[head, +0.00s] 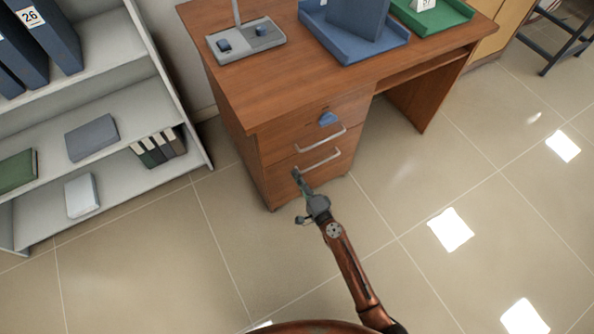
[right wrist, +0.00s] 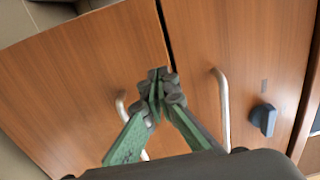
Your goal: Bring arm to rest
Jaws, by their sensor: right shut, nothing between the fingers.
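My right arm reaches up from the bottom of the head view, and its gripper (head: 298,177) is in front of the drawers of a brown wooden desk (head: 285,85). In the right wrist view the gripper (right wrist: 158,78) has its green fingers together at the tips, with nothing between them. Two silver drawer handles show, the upper one (head: 320,139) and the lower one (head: 318,160). The gripper is close to the lower handle's left end; I cannot tell whether it touches. Both drawers look closed. My left gripper is not in view.
A blue knob-like piece (head: 328,119) sticks out of the upper drawer front. A blue tray (head: 355,42), a green tray (head: 440,17) and a grey device (head: 245,42) stand on the desk. A grey shelf unit (head: 100,85) stands left.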

